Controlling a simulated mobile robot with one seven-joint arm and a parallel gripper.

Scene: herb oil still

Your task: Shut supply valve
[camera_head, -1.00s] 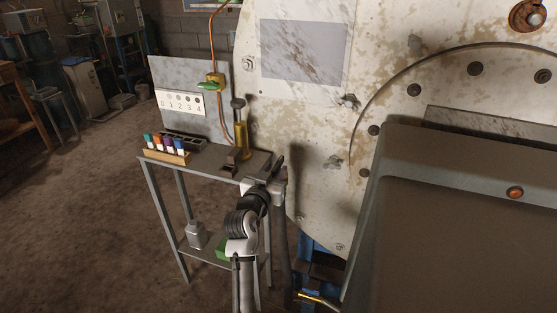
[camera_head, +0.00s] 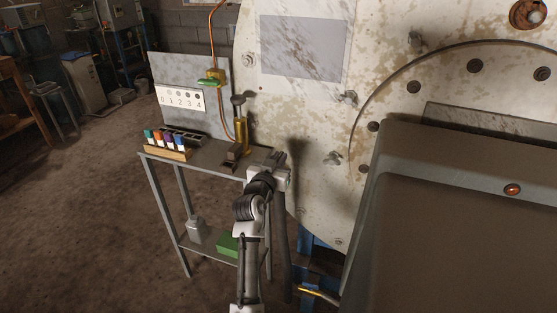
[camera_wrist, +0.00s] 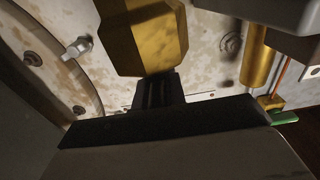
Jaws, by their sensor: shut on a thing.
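The brass valve (camera_head: 219,75) sits on an upright copper pipe in front of the grey panel. Its green lever (camera_head: 209,82) sticks out to the left, lying roughly crosswise to the pipe. In the wrist view the green lever (camera_wrist: 286,117) and brass body (camera_wrist: 271,103) show at the right edge. My gripper (camera_head: 276,158) is right of and below the valve, over the small table's right end, apart from the lever. In the wrist view its dark fingers (camera_wrist: 160,88) are shut on a brass-coloured faceted piece (camera_wrist: 145,40). That piece is not clear in the head view.
A tall brass cylinder (camera_head: 241,132) stands on the table (camera_head: 208,156), between my gripper and the valve. A rack of coloured vials (camera_head: 166,153) is at the table's left. The large pale vessel (camera_head: 300,110) with protruding clamps (camera_head: 333,158) is close on the right.

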